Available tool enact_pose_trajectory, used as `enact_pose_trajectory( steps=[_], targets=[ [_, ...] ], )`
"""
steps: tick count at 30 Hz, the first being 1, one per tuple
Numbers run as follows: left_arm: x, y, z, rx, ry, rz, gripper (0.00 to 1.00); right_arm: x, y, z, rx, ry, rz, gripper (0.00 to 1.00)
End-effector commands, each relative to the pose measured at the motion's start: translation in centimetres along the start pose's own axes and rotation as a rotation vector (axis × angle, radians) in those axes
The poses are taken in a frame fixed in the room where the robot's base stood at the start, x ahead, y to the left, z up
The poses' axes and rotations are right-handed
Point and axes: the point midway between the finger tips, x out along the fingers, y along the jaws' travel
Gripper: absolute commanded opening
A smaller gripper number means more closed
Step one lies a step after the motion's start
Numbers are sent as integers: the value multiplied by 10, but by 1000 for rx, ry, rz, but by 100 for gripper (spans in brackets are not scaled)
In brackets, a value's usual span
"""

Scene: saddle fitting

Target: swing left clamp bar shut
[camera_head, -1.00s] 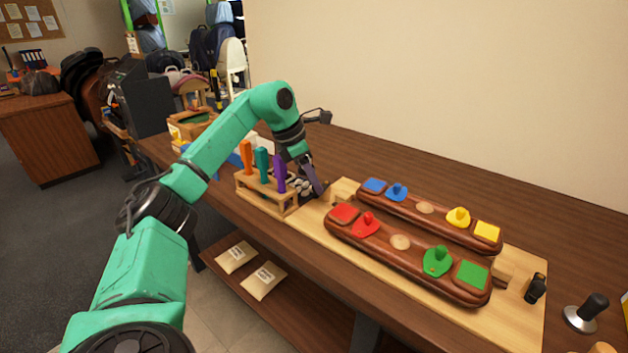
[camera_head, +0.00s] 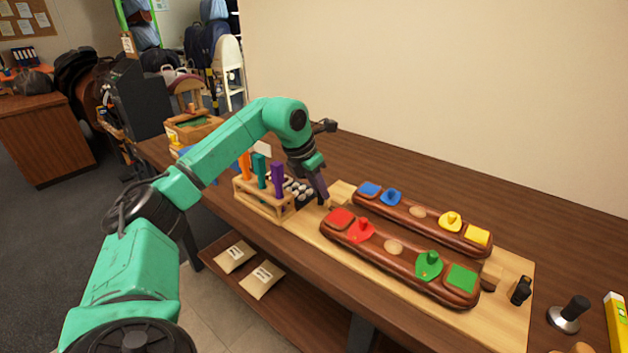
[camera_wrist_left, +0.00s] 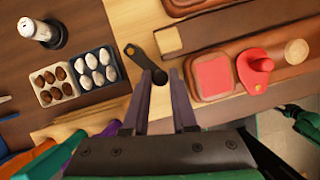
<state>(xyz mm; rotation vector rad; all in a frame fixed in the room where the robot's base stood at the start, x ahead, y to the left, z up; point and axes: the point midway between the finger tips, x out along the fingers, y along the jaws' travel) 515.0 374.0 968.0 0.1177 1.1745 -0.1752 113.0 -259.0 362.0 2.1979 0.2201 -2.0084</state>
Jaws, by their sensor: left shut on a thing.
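My left gripper (camera_head: 325,200) is at the left end of the pale wooden board (camera_head: 332,194), beside the red-block end of the front padded bar. In the left wrist view, its two fingers (camera_wrist_left: 162,76) are on either side of the near end of a black clamp bar (camera_wrist_left: 143,59). The jaws are shut on that end. The bar slants from the fingers to a rounded end up and left. In the head view the gripper hides most of this bar.
Two brown padded bars (camera_head: 396,250) carry coloured blocks and knobs. A black clamp (camera_head: 521,291) stands at the board's right end. A rack of coloured-handled tools (camera_head: 264,193) and an egg-like tray (camera_wrist_left: 76,75) are close left of the gripper. A black-handled tool (camera_head: 570,313) stands at right.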

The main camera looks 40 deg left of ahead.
Motion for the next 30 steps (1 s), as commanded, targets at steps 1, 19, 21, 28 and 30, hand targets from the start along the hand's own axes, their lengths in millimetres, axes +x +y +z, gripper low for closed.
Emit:
enact_pose_trajectory(
  steps=[1, 19, 21, 28, 30],
  targets=[
    [-5, -3, 4, -37, -1, 16, 0, -10, 0, -1, 0, 0, 0, 50],
    [8, -20, 32, -563, -4, 232, 0, -58, 1, -6, -1, 1, 0, 50],
    [10, -21, 35, -621, -3, 256, 0, -61, 1, -6, -1, 1, 0, 50],
    [15, -22, 44, -788, -4, 324, 0, -68, 1, -7, -1, 2, 0, 50],
    [16, -22, 46, -827, -3, 340, 0, -70, 1, -7, 0, 2, 0, 50]
  ],
)
